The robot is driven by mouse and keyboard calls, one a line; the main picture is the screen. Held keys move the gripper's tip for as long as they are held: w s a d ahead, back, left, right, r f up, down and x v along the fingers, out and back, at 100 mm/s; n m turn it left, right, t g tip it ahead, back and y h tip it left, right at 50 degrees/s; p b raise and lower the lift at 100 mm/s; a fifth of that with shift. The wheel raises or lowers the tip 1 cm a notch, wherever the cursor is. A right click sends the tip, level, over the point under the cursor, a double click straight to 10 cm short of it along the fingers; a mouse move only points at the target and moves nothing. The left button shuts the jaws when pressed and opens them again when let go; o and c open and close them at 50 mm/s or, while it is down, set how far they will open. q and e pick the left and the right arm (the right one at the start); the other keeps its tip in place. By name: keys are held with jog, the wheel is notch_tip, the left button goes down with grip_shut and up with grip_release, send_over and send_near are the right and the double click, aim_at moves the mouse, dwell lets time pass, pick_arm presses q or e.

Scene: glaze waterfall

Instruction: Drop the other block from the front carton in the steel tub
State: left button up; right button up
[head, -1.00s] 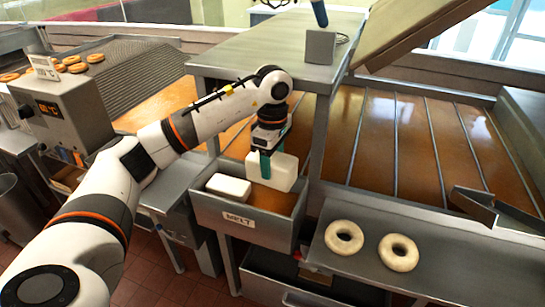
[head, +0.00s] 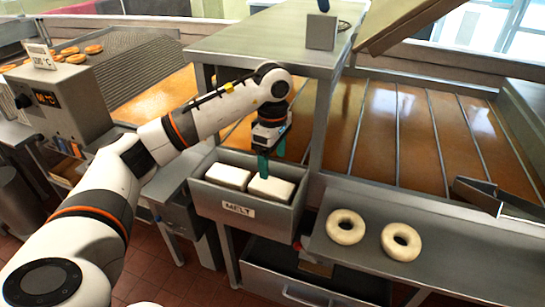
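The steel tub (head: 282,220), labelled MELT, stands below the raised steel shelf. Two white blocks lie side by side in it, a left block (head: 228,177) and a right block (head: 270,188). My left gripper (head: 271,160) points down over the right block, its teal fingers apart, with no block between them. The near fingertip is close to the block's top; I cannot tell if it touches. A small brown carton (head: 66,172) shows partly at the far left behind my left arm; its contents are unclear. My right gripper is not in view.
Two pale ring doughnuts (head: 346,227) lie on the steel ledge right of the tub. The steel shelf (head: 265,42) and its leg (head: 322,130) stand close to my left gripper. A control box (head: 62,103) stands at left. Brown liquid fills the channels at right.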

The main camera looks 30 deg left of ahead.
pick_arm(q)
jog(key=shift+f, duration=0.1)
notch_tip(320, 180, up, 8)
jog(key=shift+f+b, duration=0.15)
jog(key=shift+b, duration=0.2)
jog(key=shift+s+f, duration=0.1)
dwell(0.9)
